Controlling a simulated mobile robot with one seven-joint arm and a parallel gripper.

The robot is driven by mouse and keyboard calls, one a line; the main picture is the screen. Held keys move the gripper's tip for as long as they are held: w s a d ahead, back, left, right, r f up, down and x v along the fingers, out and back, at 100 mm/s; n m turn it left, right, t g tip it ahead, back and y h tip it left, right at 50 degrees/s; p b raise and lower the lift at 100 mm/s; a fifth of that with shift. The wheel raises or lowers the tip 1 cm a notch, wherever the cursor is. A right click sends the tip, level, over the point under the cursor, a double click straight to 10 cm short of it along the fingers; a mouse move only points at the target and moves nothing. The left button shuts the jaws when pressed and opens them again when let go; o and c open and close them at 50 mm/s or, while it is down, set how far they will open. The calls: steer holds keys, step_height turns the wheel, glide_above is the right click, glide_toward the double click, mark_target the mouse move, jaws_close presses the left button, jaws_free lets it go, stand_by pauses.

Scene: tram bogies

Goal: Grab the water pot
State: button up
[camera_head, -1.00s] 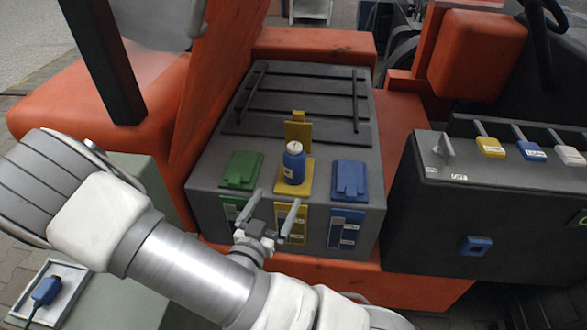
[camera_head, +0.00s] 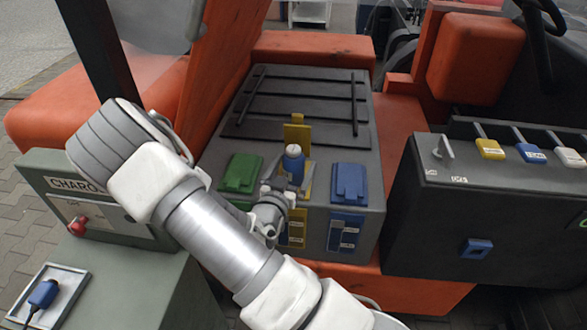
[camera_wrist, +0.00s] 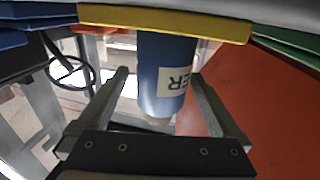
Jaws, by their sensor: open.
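The water pot is a blue cylinder with a pale cap (camera_head: 293,155), upright at the yellow compartment (camera_head: 297,133) of the dark grey box. In the wrist view the pot (camera_wrist: 168,75) appears upside down, with a white label whose visible letters read "ER". My gripper (camera_head: 286,188) is open at the front of the pot. In the wrist view its two fingers (camera_wrist: 160,82) point toward the pot, one on each side, with gaps visible between fingers and pot. My gripper hides the pot's lower part in the head view.
A green lid (camera_head: 240,174) lies left of the pot and a blue lid (camera_head: 349,182) right of it. A dark control panel with levers (camera_head: 490,195) stands to the right. A grey charging cabinet (camera_head: 95,205) stands to the left.

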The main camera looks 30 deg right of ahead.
steer(key=x, duration=0.3)
steer(key=shift+w+d, duration=0.15)
steer(key=shift+w, duration=0.15)
jaws_close()
steer(key=shift+r, duration=0.15)
